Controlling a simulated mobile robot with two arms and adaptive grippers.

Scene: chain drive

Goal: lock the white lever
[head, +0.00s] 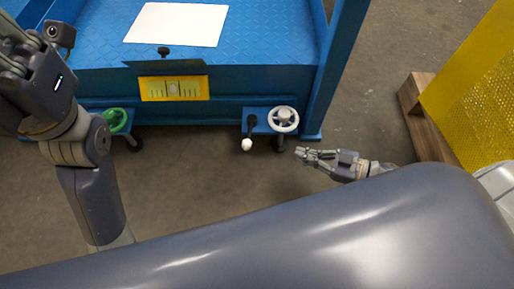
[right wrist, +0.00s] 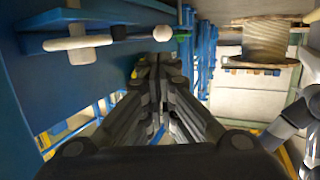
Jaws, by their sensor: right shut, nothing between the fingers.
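The white lever is a dark arm with a white ball knob (head: 247,145) on the front of the blue bench; it hangs down and toward me. In the right wrist view its white ball (right wrist: 163,32) is ahead, above and just right of my fingertips, with its dark shaft running left. My right gripper (head: 299,153) is shut and empty, to the right of the lever and apart from it; its closed fingers (right wrist: 157,65) fill the lower middle of the wrist view. My left gripper (head: 12,58) is at the left edge, partly cut off; its fingers are unclear.
A white handwheel (head: 283,119) sits right beside the lever, between it and my right gripper; it shows edge-on in the wrist view (right wrist: 78,43). A green handwheel (head: 114,119) and yellow gauge (head: 173,89) are further left. A wooden pallet (head: 428,125) with yellow mesh stands right.

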